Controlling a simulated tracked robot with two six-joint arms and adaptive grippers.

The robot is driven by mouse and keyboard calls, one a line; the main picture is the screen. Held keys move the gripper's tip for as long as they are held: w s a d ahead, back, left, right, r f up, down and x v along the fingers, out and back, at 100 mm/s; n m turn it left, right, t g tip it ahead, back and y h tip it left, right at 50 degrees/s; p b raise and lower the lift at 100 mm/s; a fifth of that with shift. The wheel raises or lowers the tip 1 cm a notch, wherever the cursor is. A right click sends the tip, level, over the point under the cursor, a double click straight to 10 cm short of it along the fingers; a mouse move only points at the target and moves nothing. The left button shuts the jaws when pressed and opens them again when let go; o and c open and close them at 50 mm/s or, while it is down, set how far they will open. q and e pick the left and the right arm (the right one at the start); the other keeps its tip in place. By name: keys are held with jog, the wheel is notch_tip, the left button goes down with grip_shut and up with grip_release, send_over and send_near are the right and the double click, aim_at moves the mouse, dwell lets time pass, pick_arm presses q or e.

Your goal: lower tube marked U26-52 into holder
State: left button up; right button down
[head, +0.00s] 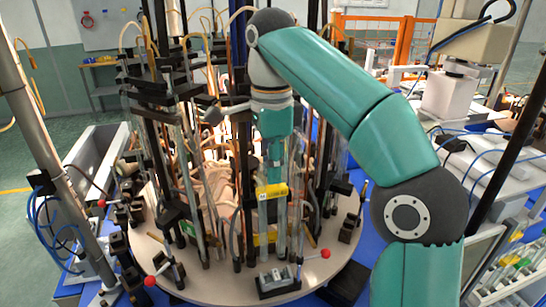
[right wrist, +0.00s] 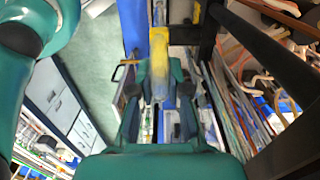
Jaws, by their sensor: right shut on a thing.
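My right gripper (head: 274,160) reaches in from the right and points down in front of the round machine. It is shut on an upright tube (head: 273,215) with a yellow label (head: 272,190); the writing is too small to read. In the right wrist view the gripper (right wrist: 160,95) has its fingers on either side of the yellow-labelled tube (right wrist: 158,48). A small dark holder (head: 279,284) stands on the round table's front edge, below the tube. I cannot tell whether the tube's lower end touches anything. My left gripper is not in view.
The round pale table (head: 215,285) carries several dark posts and hoses close around the tube. Red-knobbed levers (head: 325,254) stick out at its front rim, with another on the left (head: 150,281). An orange fence (head: 400,40) stands far behind.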

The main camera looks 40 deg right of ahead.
aim_at(278, 188)
jog(key=shift+s+d+f, duration=0.1)
jog(key=shift+f, duration=0.2)
jog(key=shift+s+d+f, duration=0.2)
jog(key=shift+s+f, duration=0.05)
jog(key=shift+f, duration=0.45)
jog(key=shift+f+b, duration=0.5)
jog(key=shift+f, duration=0.6)
jog(key=shift+w+r, duration=0.1)
jog(key=shift+r, duration=0.05)
jog(key=shift+s, duration=0.2)
jog(key=shift+f+b, duration=1.3)
jog(key=shift+f, duration=0.6)
dwell(0.7)
jog(key=c, duration=1.1)
grip_release()
jog(key=shift+o, duration=0.2)
